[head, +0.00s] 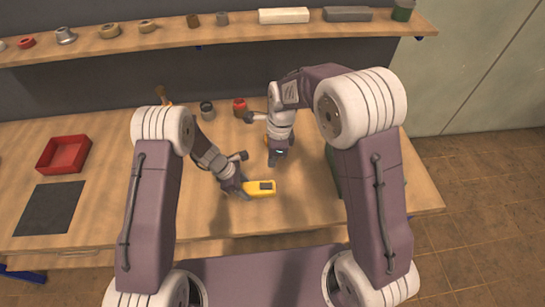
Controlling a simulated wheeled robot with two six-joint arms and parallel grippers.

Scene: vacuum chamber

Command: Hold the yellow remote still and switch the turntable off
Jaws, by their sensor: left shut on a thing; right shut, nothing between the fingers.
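The yellow remote (260,188) with a dark screen is near the middle of the wooden table, towards its front. My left gripper (244,188) is shut on its left end. My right gripper (276,160) is shut and empty, pointing down just beyond the remote and slightly to its right, apart from it. I cannot make out a turntable. My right arm covers part of the table, and the remote's buttons are too small to tell.
A red tray (44,166) and a dark mat (50,210) lie at the left of the table. A grey cup (207,112) and a red jar (239,104) stand at the back. A dark green thing (332,168) is partly hidden by my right arm. A shelf (105,47) holds several items.

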